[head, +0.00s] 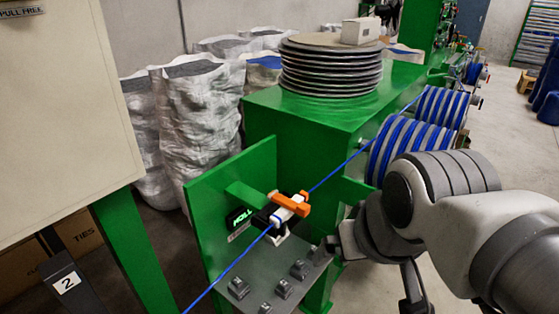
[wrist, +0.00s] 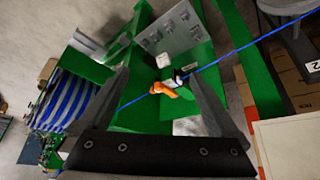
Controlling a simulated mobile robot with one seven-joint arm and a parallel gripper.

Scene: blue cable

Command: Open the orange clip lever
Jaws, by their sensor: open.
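The orange clip lever (head: 290,203) sits on a small white clip (head: 283,214) on the green machine's bracket in the head view. The blue cable (head: 240,260) runs through the clip. In the wrist view, the orange lever (wrist: 164,90) appears between the fingers of my gripper (wrist: 160,74). My gripper is open and empty, with its fingers wide apart either side of the lever in the picture. The distance from fingertips to lever is hard to judge.
A grey plate (head: 265,283) with several small dark blocks lies just below the clip. A green upright panel (head: 225,200) stands behind it. Blue-striped spools (head: 400,150) are at the right, near my arm.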

